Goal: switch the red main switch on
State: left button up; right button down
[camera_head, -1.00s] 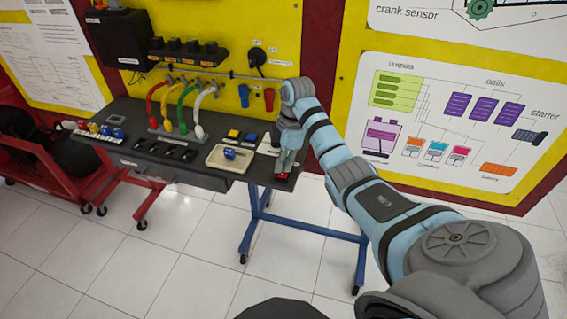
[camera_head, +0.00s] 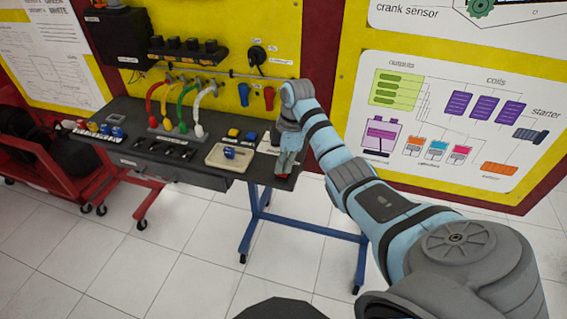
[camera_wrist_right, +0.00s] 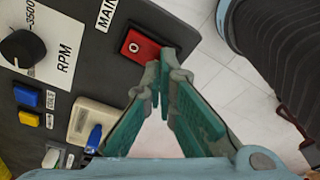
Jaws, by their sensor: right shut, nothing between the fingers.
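The red main switch (camera_wrist_right: 140,48) shows in the right wrist view at the edge of the dark panel, beside a white label reading "MAIN". A round white mark is on one half of it. My right gripper (camera_wrist_right: 163,80) is shut and empty, its green-padded fingertips right beside the switch's lower right corner. I cannot tell whether they touch it. In the head view my right gripper (camera_head: 286,163) points down at the right end of the bench, with a bit of the red switch (camera_head: 281,176) below it. My left gripper is not in view.
The dark bench (camera_head: 205,178) carries a beige tray (camera_head: 214,160) with a blue item, and several coloured cables. In the right wrist view, a black RPM knob (camera_wrist_right: 22,48), a blue button (camera_wrist_right: 27,96) and a yellow button (camera_wrist_right: 31,115) lie left of the switch. Floor is open beyond the panel edge.

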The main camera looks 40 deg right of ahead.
aim_at(283, 174)
jog(key=shift+f, duration=0.6)
notch_tip(283, 174, up, 7)
jog(key=p, duration=0.7)
jog(key=shift+r, duration=0.2)
jog(key=shift+f, duration=0.15)
jog(key=shift+f, duration=0.1)
